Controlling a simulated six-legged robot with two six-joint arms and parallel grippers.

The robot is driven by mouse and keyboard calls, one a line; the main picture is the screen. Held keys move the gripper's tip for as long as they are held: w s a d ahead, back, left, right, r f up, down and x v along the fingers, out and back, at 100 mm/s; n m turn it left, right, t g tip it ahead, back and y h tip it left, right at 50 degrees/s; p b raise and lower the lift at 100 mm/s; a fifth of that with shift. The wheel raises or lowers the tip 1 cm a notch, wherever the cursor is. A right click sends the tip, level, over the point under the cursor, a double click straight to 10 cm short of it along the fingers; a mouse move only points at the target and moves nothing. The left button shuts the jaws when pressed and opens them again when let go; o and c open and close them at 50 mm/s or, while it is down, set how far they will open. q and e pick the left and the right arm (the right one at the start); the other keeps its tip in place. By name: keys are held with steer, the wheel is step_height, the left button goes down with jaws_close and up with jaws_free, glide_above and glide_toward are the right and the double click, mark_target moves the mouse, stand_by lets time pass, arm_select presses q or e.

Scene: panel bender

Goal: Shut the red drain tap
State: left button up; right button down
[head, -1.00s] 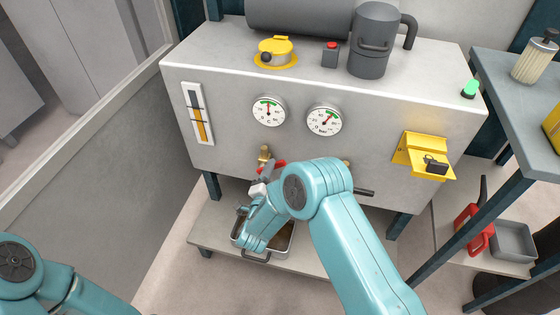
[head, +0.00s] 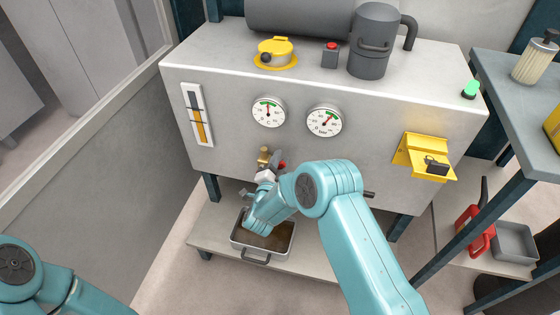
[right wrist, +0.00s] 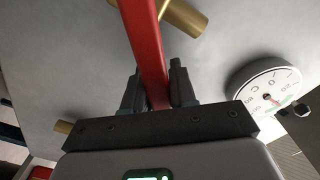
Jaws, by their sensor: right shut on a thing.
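The drain tap has a brass body (head: 264,155) low on the front of the grey tank. Its red lever (head: 281,166) shows just right of the brass, partly hidden by my right gripper (head: 268,175). In the right wrist view the red lever (right wrist: 146,40) runs down between the two dark fingers of my right gripper (right wrist: 159,88), which is shut on it. The brass body (right wrist: 184,16) shows beside the lever at the top of that view. My left gripper is out of view; only part of my left arm shows at lower left.
A metal tray (head: 276,254) with brown liquid stands on the low shelf (head: 205,232) below the tap. Two dial gauges (head: 268,111) are above the tap. A yellow bracket (head: 410,155) juts out at the right. A side table (head: 505,100) stands further right.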

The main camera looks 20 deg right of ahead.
steer(key=shift+s+d+f+m+b, duration=0.2)
steer(key=shift+f+m+b, duration=0.9)
steer(key=shift+b, duration=1.2)
steer(key=shift+s+d+f+m+b, duration=0.2)
steer(key=shift+f+m+b, duration=0.4)
steer(key=shift+m+b, duration=1.4)
steer(key=shift+s+d+f+m+b, duration=0.2)
steer(key=shift+f+m+b, duration=0.75)
steer(key=shift+b, duration=1.7)
steer(key=shift+w+r, duration=0.1)
steer(key=c, duration=1)
jaws_free()
steer(key=p+v, duration=0.2)
steer(key=v, duration=1.4)
steer(key=shift+p, duration=0.3)
